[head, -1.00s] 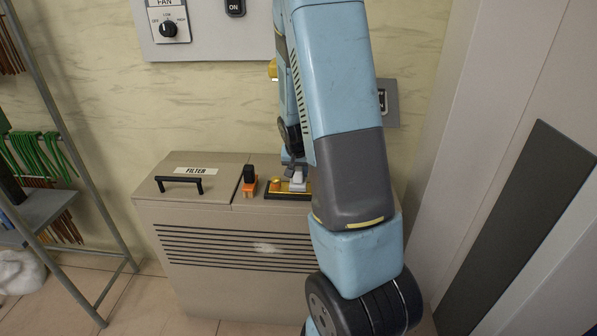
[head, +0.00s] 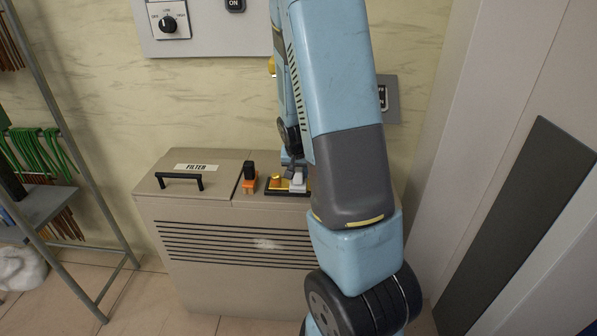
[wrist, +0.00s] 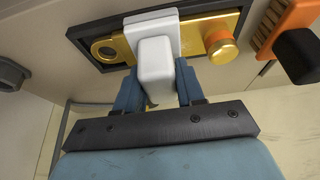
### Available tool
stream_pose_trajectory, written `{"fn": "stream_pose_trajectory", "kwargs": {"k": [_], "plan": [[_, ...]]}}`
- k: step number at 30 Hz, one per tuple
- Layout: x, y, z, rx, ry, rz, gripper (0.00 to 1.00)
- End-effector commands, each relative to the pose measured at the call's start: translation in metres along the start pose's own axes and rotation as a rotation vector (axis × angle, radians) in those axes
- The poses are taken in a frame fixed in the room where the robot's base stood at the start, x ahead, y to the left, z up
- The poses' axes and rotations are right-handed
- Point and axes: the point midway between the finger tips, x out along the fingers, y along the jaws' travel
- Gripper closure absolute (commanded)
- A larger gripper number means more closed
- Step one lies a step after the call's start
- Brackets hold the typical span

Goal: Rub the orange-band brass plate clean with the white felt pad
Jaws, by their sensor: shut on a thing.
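The brass plate (wrist: 193,39) lies in a black frame on top of the beige filter cabinet; it also shows in the head view (head: 280,188). It has a brass knob with an orange rim (wrist: 221,46) at one end and a dark round hole at the other. My gripper (wrist: 157,78) is shut on the white felt pad's handle (wrist: 155,60). The pad's flat base lies over the middle of the plate and appears to touch it, between hole and knob. In the head view the pad (head: 298,184) sits right of the knob. The plate under the pad is hidden.
An orange brush with a black handle (head: 249,180) stands close left of the plate in the head view; it is at right in the wrist view (wrist: 290,32). The cabinet lid (head: 178,165) has a black handle. A wall rises behind.

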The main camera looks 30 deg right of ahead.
Motion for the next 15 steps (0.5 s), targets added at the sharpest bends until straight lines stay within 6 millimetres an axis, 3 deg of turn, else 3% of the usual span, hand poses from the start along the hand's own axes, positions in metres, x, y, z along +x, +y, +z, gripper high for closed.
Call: {"fn": "stream_pose_trajectory", "kwargs": {"k": [15], "plan": [[0.011, 0.0, -0.021, 0.001, 0.001, 0.0, 1.0]]}}
